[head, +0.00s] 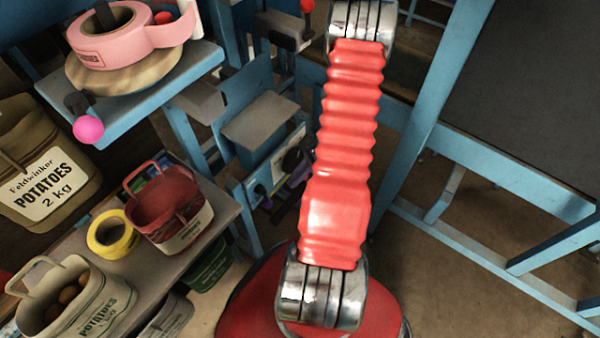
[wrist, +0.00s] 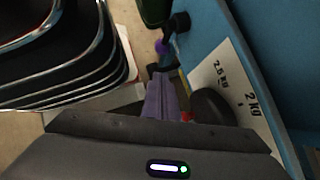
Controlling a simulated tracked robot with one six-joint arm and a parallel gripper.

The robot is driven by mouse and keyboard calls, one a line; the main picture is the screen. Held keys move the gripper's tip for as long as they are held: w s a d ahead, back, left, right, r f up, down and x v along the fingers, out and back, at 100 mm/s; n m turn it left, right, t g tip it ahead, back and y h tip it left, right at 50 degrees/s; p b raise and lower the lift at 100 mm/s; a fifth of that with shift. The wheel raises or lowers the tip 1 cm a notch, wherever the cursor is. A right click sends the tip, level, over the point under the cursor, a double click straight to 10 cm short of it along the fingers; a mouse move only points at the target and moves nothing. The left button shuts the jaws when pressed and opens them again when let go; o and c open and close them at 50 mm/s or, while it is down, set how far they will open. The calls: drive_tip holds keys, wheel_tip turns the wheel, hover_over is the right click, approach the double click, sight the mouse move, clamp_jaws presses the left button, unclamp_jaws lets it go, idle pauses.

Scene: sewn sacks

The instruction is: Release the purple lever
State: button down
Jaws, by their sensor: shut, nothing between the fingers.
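The purple lever (wrist: 161,47) shows in the wrist view as a small purple ball beside a dark mount on the blue frame. In the head view a small purple spot (head: 268,203) low on the blue stand appears to be its ball. My gripper (wrist: 162,76) has purple fingers that are shut together with nothing between them. Their tips point toward the lever, with a gap between in the wrist view; I cannot tell the depth. In the head view my gripper (head: 299,174) is mostly hidden behind my red arm.
A white scale plate (wrist: 245,90) on a blue panel stands close right of my gripper. A pink-ball lever (head: 88,130) and a red-ball lever (head: 307,6) sit higher up. A red sack (head: 170,205), yellow tape (head: 111,233) and potato sacks (head: 45,165) fill the left side.

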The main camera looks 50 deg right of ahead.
sight(265, 197)
drive_tip(key=w+a+f, duration=0.2)
drive_tip(key=a+f, duration=0.2)
drive_tip(key=a, duration=0.1)
drive_tip(key=shift+w+a+f, duration=0.35)
drive_tip(key=shift+w+a, duration=0.05)
